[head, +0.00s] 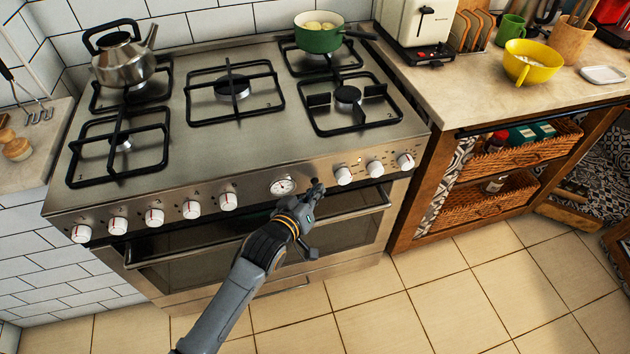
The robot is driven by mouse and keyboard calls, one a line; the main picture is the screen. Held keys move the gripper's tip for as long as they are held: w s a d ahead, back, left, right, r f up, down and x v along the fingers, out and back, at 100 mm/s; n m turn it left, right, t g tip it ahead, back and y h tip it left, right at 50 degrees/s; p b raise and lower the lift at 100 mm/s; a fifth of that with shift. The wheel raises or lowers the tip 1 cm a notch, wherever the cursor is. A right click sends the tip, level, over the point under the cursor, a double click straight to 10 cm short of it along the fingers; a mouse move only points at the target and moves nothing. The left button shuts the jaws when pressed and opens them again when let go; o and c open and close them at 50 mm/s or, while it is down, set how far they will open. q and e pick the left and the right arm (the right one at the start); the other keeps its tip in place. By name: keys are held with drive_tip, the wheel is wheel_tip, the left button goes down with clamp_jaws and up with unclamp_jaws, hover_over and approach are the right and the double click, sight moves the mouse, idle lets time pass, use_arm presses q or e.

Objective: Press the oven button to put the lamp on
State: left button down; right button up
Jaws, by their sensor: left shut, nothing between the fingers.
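The oven (200,262) is a steel cooker with a control panel (255,192) along its front edge. The panel carries a round dial (283,187) and white knobs on both sides of it. My left gripper (317,187) is shut and empty, with its fingertips at the panel between the dial and the right-hand knobs (344,175). I cannot tell whether the fingertips touch the panel. No oven button shows clearly; the gripper covers that part of the panel. The oven window (210,262) looks dark, and no lit lamp shows behind it. My right gripper is not in view.
A steel kettle (125,60) and a green pot (318,40) stand on the hob. An oven handle bar (180,256) runs below the panel, close to my left arm. A wooden counter unit with wicker baskets (505,160) stands to the right. The tiled floor in front is clear.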

use_arm(q)
drive_tip(key=shift+w+a, duration=0.15)
drive_tip(key=shift+w, duration=0.15)
idle(0.4)
drive_tip(key=shift+s+d+p, duration=0.2)
drive_tip(key=shift+s+p, duration=0.3)
drive_tip(key=shift+s, duration=0.05)
drive_tip(key=shift+s, duration=0.1)
drive_tip(key=s+p, duration=0.1)
drive_tip(key=s+d+p, duration=0.1)
drive_tip(key=s, duration=0.1)
drive_tip(key=s+p, duration=0.1)
drive_tip(key=s, duration=0.1)
drive_tip(key=shift+s+d, duration=0.25)
drive_tip(key=shift+d, duration=0.15)
idle(0.3)
